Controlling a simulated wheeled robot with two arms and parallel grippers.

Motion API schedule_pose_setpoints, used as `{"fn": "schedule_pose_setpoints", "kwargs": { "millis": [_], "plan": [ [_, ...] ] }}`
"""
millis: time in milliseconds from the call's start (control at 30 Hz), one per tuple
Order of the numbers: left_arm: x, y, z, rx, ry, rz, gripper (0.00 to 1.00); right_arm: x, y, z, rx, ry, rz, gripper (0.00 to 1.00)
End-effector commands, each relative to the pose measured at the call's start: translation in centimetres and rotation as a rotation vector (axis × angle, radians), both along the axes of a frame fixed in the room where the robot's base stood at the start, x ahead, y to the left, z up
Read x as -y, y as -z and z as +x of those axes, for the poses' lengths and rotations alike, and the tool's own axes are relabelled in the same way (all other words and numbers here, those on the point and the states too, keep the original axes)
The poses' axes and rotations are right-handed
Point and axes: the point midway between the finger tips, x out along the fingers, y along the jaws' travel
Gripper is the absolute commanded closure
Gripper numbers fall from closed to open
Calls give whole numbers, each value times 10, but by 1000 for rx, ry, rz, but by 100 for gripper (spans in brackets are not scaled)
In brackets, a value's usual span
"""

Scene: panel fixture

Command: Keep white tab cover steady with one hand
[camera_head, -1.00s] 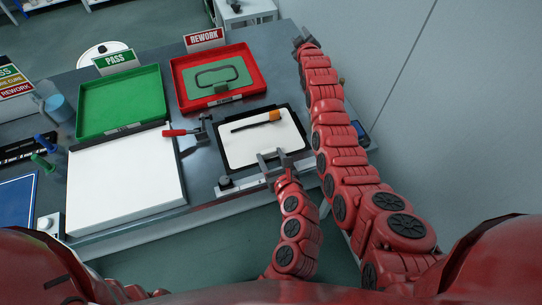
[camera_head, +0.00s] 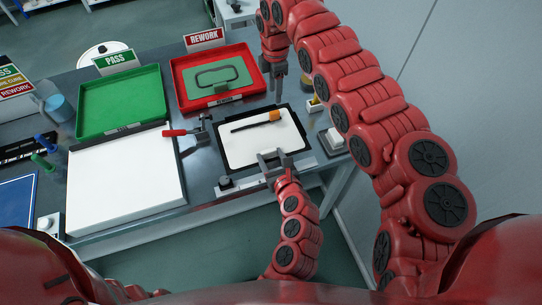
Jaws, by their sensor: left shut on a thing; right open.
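The white tab cover (camera_head: 250,150) is a flat white panel with rounded corners, lying in a black frame (camera_head: 222,160) on the grey table. A dark stick with an orange end (camera_head: 274,116) lies across its upper part. My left gripper (camera_head: 272,158) is at the cover's near edge and is shut on it; the gripper's fingers hide the exact contact. My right gripper (camera_head: 279,92) is open, pointing down near the frame's far edge, and appears empty.
A red REWORK tray (camera_head: 176,84) holding a dark loop stands behind, with a green PASS tray (camera_head: 84,120) to its left. A red-handled clamp (camera_head: 176,133) and a large white board (camera_head: 120,185) are left. A white block (camera_head: 333,138) and a yellow item (camera_head: 315,104) sit right.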

Motion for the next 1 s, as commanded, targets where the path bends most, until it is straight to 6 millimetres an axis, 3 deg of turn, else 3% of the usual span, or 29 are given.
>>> {"fn": "schedule_pose_setpoints", "kwargs": {
  "millis": [600,967,1000],
  "plan": [
    [0,0,0,0,0,0,100,-1,85,0,-1,1,2,52],
    [0,0,0,0,0,0,100,0,93,0,1,2,1,52],
    [0,0,0,0,0,0,100,0,93,0,1,2,1,56]
  ]
}}
